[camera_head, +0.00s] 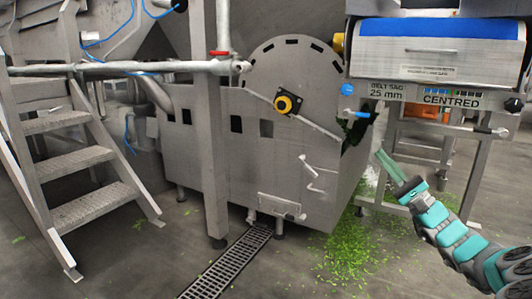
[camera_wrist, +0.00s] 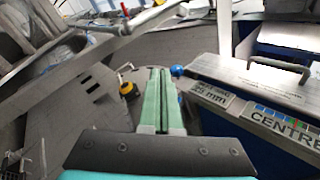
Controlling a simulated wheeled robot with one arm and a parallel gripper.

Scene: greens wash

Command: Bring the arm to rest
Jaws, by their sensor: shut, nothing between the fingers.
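My arm (camera_head: 446,232) shows at the lower right of the head view, in teal and dark grey, reaching up and to the left. My gripper (camera_head: 380,153) is at its end, with long green fingers pointing up-left in front of the steel machine's right end. In the wrist view my gripper (camera_wrist: 162,72) is shut, its two green fingers side by side with nothing between them. It appears clear of the machine, though the exact gap cannot be told.
A grey steel machine (camera_head: 250,170) with a yellow-and-black knob (camera_head: 287,104) fills the middle. A labelled conveyor unit (camera_head: 430,55) stands at the upper right. Metal steps (camera_head: 83,163) are at left. Green scraps (camera_head: 350,245) litter the floor beside a drain grate (camera_head: 228,266).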

